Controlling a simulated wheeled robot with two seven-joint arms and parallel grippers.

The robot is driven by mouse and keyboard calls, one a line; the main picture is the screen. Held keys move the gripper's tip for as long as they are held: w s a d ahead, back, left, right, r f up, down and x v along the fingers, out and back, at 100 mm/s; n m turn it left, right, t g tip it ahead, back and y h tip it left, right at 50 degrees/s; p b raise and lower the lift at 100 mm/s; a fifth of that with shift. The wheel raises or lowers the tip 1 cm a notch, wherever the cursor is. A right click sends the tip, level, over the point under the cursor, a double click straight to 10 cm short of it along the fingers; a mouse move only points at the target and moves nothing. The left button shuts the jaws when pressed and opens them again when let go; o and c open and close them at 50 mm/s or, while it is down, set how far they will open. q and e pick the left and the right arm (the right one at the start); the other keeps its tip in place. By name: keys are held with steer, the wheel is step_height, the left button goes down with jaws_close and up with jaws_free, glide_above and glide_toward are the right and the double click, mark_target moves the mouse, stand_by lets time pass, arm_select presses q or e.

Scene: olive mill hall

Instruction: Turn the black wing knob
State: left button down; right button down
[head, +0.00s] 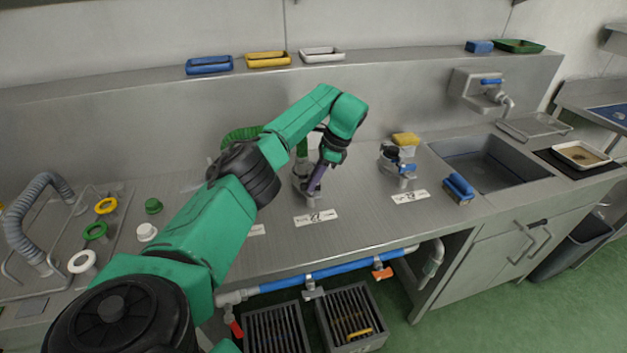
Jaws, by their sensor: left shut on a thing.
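My left gripper (314,183) reaches down from the green arm to the middle metal fitting (300,184) on the steel counter. It is shut on the black wing knob there. The fingers and wrist hide most of the knob, so its angle cannot be told. A white label plate (316,217) lies on the counter in front of this fitting. My right gripper is not in view.
Right of the gripper stands another metal fitting (404,181) with black and blue parts. A yellow-topped tub (406,143), a blue brush (459,187) and a sink (487,163) are farther right. A green hose (240,135) is behind my arm. Colored rings lie left.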

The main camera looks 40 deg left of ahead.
arm_select(q)
steer(key=shift+n+g+h+b, duration=0.3)
steer(key=shift+n+g+b, duration=0.1)
steer(key=shift+n, duration=0.9)
steer(key=c, duration=0.9)
jaws_free()
steer(key=shift+a, duration=0.1)
steer(key=shift+r, duration=0.1)
